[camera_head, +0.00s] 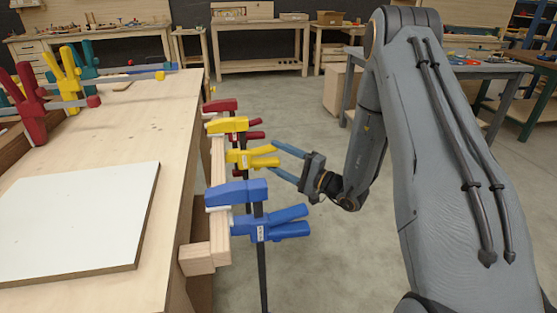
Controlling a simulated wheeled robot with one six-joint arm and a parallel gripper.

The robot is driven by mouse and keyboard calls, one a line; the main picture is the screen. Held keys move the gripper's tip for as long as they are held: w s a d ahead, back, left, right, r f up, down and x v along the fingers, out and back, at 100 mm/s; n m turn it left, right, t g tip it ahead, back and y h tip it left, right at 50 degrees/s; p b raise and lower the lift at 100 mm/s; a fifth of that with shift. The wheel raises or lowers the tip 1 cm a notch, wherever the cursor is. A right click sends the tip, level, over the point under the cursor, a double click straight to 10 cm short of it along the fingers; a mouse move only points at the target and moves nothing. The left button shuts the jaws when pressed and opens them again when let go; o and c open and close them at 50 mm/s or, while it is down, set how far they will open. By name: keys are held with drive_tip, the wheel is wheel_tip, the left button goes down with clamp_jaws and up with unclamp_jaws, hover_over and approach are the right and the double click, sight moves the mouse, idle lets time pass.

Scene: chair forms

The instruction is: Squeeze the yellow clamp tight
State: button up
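The yellow clamp (228,125) hangs on the right edge of the workbench, between a red clamp (220,105) behind it and a blue clamp (236,193) in front. Its upper jaw lies over the wooden strip, and its yellow handles (254,160) point right. My gripper (282,156) comes in from the right with its blue-grey fingers at the ends of the yellow handles. The fingers look apart, with handle ends at or between them. Whether they touch the handles cannot be told.
The workbench (165,120) fills the left, with a white board (78,222) lying on it. Another yellow clamp (66,78) and several coloured clamps stand at its far left. The blue clamp's handles (280,224) jut out in front of my gripper. Open floor (300,110) lies beyond.

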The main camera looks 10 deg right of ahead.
drive_tip(key=shift+a, duration=0.15)
idle(0.4)
drive_tip(key=shift+w+a, duration=0.2)
drive_tip(key=shift+a, duration=0.25)
drive_tip(key=shift+w+a, duration=0.2)
drive_tip(key=shift+a, duration=0.25)
clamp_jaws()
drive_tip(key=shift+d, duration=0.1)
drive_tip(key=shift+s+d+f+m+t, duration=0.15)
drive_tip(key=shift+s+d, duration=0.1)
drive_tip(key=shift+d, duration=0.35)
drive_tip(key=shift+s+d+f+m+t, duration=0.1)
drive_tip(key=shift+s+d+m+t, duration=0.1)
drive_tip(key=shift+d, duration=0.35)
